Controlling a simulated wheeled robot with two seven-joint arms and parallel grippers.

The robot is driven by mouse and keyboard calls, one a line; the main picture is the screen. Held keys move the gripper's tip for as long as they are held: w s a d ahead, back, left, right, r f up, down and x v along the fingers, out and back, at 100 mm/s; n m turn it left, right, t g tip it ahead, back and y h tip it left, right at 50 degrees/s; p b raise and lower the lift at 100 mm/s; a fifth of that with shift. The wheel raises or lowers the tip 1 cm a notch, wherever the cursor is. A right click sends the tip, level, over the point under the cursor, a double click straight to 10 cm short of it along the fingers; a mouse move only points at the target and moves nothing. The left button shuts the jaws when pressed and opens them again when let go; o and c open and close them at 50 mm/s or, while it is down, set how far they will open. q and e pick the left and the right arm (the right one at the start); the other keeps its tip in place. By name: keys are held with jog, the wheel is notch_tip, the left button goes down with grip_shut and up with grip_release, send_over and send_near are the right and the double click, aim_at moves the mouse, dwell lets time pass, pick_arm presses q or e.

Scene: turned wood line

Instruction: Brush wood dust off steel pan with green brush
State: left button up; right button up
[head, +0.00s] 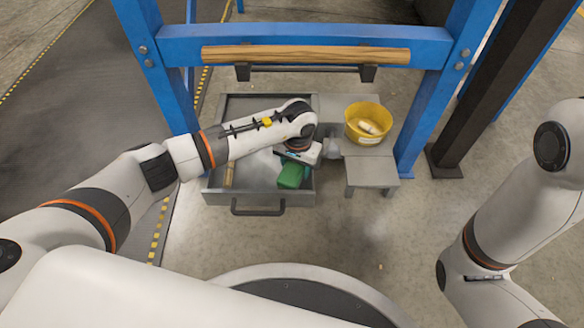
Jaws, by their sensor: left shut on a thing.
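The steel pan (258,199) is a wide grey tray with a front handle, low on the floor under the blue frame. My left arm reaches over it from the left. My left gripper (297,160) is shut on the green brush (291,176), over the right part of the pan. The gripper and arm hide part of the brush and pan; I cannot tell whether the brush touches the pan floor. I cannot make out wood dust clearly. My right arm is at the right, and its gripper is out of view.
A yellow bucket (355,128) with a pale piece inside stands on a grey stand (372,172) right of the pan. A wooden bar (305,55) lies across the blue frame (180,100), whose posts flank the pan. A small wooden piece (229,175) lies at the pan's left.

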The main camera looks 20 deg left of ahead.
pick_arm(q)
jog(key=shift+s+d+r+m+h+p, duration=0.35)
jog(key=shift+r+p, duration=0.15)
jog(key=shift+p, duration=0.15)
jog(key=shift+a+f, duration=0.1)
jog(key=shift+a, duration=0.25)
jog(key=shift+s+a, duration=0.1)
jog(key=shift+a, duration=0.05)
jog(key=shift+a+r+p, duration=0.15)
jog(key=shift+r+p, duration=1)
jog(key=shift+r, duration=0.35)
jog(key=shift+a+r+p, duration=0.1)
jog(key=shift+r+p, duration=1)
jog(key=shift+r, duration=0.35)
